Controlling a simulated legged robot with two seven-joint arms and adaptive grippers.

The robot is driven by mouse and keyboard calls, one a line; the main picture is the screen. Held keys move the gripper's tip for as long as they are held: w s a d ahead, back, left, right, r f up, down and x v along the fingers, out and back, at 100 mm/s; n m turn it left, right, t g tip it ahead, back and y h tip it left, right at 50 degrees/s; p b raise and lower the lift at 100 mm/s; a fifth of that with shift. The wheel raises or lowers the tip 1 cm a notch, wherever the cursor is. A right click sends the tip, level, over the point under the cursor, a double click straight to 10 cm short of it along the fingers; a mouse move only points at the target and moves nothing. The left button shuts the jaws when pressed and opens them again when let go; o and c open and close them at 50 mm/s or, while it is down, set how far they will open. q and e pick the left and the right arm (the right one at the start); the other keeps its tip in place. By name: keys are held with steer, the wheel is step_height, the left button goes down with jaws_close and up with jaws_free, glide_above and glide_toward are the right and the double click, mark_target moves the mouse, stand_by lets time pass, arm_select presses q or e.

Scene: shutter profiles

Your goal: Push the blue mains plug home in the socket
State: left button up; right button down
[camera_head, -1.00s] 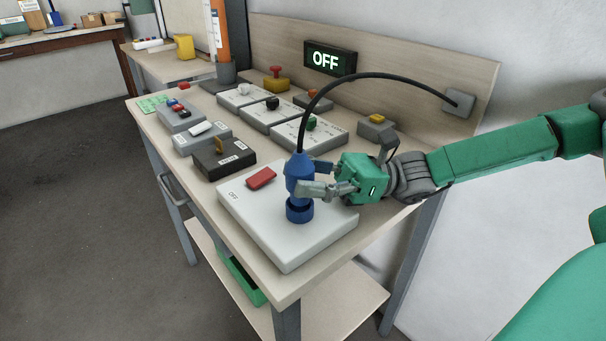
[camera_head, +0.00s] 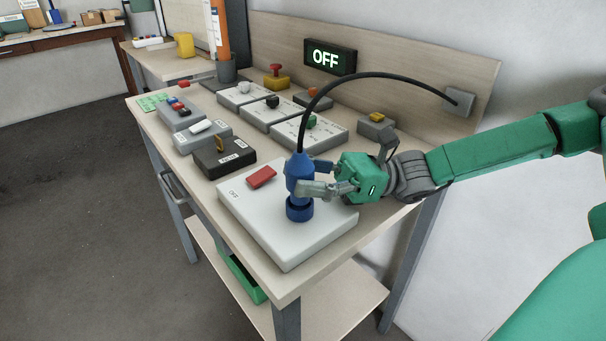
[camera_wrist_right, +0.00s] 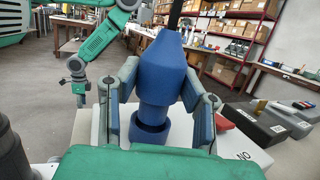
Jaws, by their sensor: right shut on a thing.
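The blue mains plug (camera_head: 299,171) stands upright over the round blue socket (camera_head: 300,209) on the pale box. Its black cable leaves the top. My right gripper (camera_head: 312,188) is shut on the plug from the right side. In the right wrist view the plug (camera_wrist_right: 161,68) sits between the two fingers, and its narrower lower part runs down into the socket collar (camera_wrist_right: 152,130). How deep it sits inside is hidden. My left gripper (camera_wrist_right: 78,92) shows small at the left of the right wrist view, away from the plug; its jaws are unclear.
The pale box has a red switch (camera_head: 262,177) beside an OFF label. The cable (camera_head: 385,77) arches to a grey wall box (camera_head: 459,102). A display (camera_head: 330,57) reads OFF. Several control boxes, including a black one (camera_head: 224,158), fill the bench behind.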

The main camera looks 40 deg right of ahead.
arm_select(q)
steer(key=shift+r+p, duration=0.9)
stand_by(3.8)
